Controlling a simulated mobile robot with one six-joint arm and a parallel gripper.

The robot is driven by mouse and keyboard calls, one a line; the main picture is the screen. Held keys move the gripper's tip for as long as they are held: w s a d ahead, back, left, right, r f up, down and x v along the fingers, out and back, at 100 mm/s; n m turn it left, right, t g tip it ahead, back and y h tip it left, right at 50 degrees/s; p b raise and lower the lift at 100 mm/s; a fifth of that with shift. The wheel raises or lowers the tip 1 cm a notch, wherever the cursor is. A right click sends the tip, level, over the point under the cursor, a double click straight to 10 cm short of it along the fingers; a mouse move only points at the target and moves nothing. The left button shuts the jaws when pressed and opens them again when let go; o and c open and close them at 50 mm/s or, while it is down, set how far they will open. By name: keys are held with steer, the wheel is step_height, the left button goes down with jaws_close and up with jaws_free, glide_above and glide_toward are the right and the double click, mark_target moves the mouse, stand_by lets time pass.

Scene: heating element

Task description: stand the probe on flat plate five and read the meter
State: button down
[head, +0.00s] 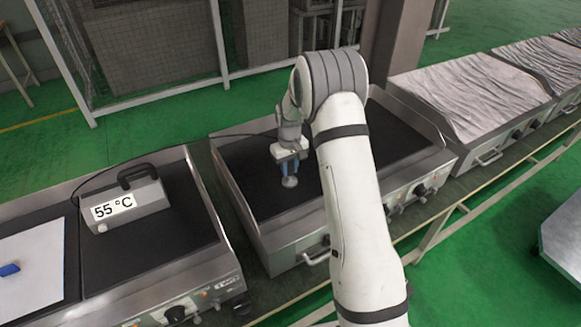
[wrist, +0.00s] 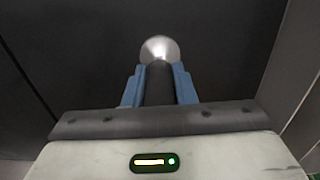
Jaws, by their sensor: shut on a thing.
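My gripper (head: 288,168) is shut on the probe, with its blue fingers on both sides of the dark handle. The probe's round metal foot (head: 289,182) points down over the dark flat plate (head: 245,165) of the middle griddle. It also shows beyond the fingertips in the wrist view (wrist: 160,48). I cannot tell whether the foot touches the plate or hovers just above it. The meter (head: 125,205), a grey box with a black handle, stands on the left griddle and reads 55 °C. No plate number is legible.
A thin dark cable runs from the meter towards my gripper. A white sheet (head: 30,265) with a blue object (head: 9,269) lies at the far left. Raised steel rims surround the middle plate. Covered griddles (head: 470,90) stand to the right. A wire cage stands behind.

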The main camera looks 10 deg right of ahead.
steer(key=c, duration=1.2)
jaws_free()
steer(key=shift+f, duration=0.1)
step_height(320, 180, up, 12)
steer(key=shift+f+b, duration=0.1)
steer(key=shift+b, duration=0.55)
steer(key=s+r+m+t, duration=0.2)
steer(key=s+r, duration=1)
steer(key=s, duration=0.5)
steer(key=shift+m+t, duration=0.5)
steer(key=shift+m, duration=0.3)
steer(key=s, duration=0.6)
steer(key=s+d, duration=0.1)
steer(key=s, duration=1.1)
steer(key=shift+s+d+f, duration=0.1)
steer(key=shift+d+f, duration=0.1)
steer(key=shift+f, duration=0.2)
